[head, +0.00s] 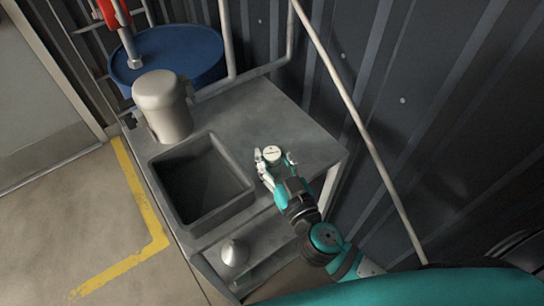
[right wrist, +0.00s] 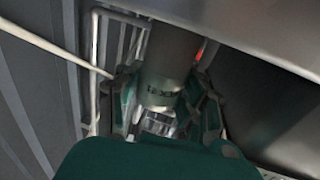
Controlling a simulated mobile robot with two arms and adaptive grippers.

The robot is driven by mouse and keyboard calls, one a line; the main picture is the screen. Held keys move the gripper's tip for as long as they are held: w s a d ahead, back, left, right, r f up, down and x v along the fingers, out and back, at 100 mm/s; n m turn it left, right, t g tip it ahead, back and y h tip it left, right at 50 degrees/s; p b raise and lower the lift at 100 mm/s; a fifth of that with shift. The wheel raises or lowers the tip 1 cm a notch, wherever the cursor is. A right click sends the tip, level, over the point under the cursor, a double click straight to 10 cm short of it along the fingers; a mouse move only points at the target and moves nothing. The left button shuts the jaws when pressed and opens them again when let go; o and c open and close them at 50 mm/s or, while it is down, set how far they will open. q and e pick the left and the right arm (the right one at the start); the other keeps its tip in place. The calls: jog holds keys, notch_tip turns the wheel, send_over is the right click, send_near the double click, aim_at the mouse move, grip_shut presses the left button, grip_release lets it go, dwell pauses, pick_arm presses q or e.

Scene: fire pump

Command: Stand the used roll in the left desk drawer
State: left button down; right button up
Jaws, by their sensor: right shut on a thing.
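The used roll (head: 273,153) shows as a small light round top between the fingers of my right gripper (head: 275,161), over the right part of the grey desk. In the right wrist view a grey-brown cylinder (right wrist: 168,62) with lettering stands between the fingers (right wrist: 165,110), which are shut on it. I cannot tell whether the roll touches the desk top. An open, dark, box-shaped compartment (head: 232,206), which looks like the left drawer, lies left of the gripper and appears empty. My left gripper is not in view.
A pale cylinder (head: 161,105) stands at the back left of the desk (head: 312,140). A blue drum (head: 190,52) is behind it. A rounded pale object (head: 234,252) sits low at the front. Pipes and a corrugated wall (head: 440,130) border the right side.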

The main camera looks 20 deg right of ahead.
jog(key=shift+f, duration=0.2)
jog(key=o, duration=1.2)
jog(key=shift+r, duration=0.1)
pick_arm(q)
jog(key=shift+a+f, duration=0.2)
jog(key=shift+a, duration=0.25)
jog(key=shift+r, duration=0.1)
pick_arm(e)
jog(key=shift+r, duration=0.25)
pick_arm(q)
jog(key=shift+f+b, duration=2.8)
jog(key=shift+b, duration=0.05)
pick_arm(e)
jog(key=shift+s+d, duration=0.3)
jog(key=shift+s, duration=1.7)
jog(key=shift+s+d, duration=0.25)
jog(key=shift+s, duration=1.7)
jog(key=shift+s+d, duration=0.3)
jog(key=shift+s, duration=1.7)
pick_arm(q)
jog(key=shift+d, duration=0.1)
